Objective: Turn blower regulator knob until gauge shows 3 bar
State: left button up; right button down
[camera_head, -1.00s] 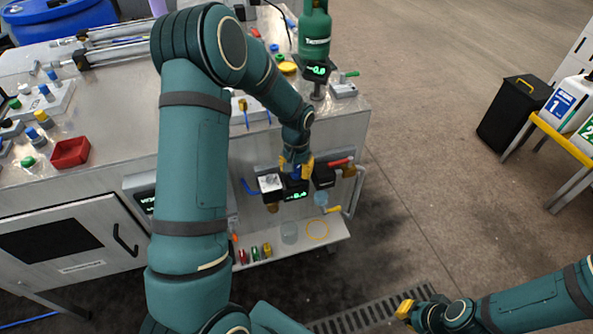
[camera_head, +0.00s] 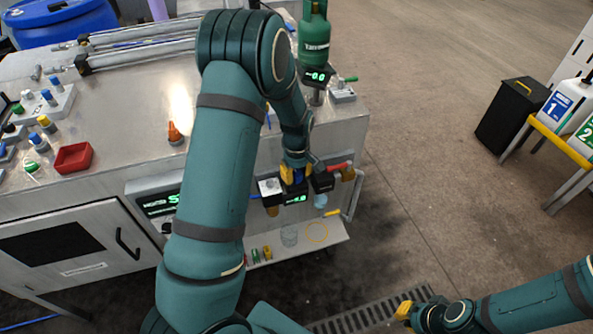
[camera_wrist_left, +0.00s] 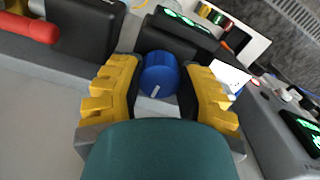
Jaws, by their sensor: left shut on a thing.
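The blue regulator knob (camera_wrist_left: 160,72) sits between the yellow fingers of my left gripper (camera_wrist_left: 158,85) in the left wrist view. A short white mark on it points toward the lower left of that view. In the head view my left gripper (camera_head: 294,174) is on the front panel, shut on the knob. A black gauge with green digits (camera_head: 296,198) is just below it; the digits are too small to read surely. My right gripper (camera_head: 404,309) is at the lower right, away from the panel; its opening is unclear.
A red-handled valve (camera_head: 338,167) is right of the knob. A shelf (camera_head: 322,240) with a clear cup (camera_head: 289,235) is below. A green gas bottle (camera_head: 314,38) stands on the bench's back right corner.

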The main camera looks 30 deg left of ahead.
aim_at(297, 174)
pick_arm(q)
jog(key=shift+s+d+f+n+p, duration=0.15)
jog(key=shift+n+p, duration=0.3)
jog(key=shift+n, duration=1.15)
jog(key=shift+p, duration=0.3)
jog(key=o, duration=1.2)
jog(key=shift+d, duration=0.1)
jog(key=shift+r, duration=0.35)
notch_tip(297, 174, up, 12)
jog(key=shift+f, duration=0.25)
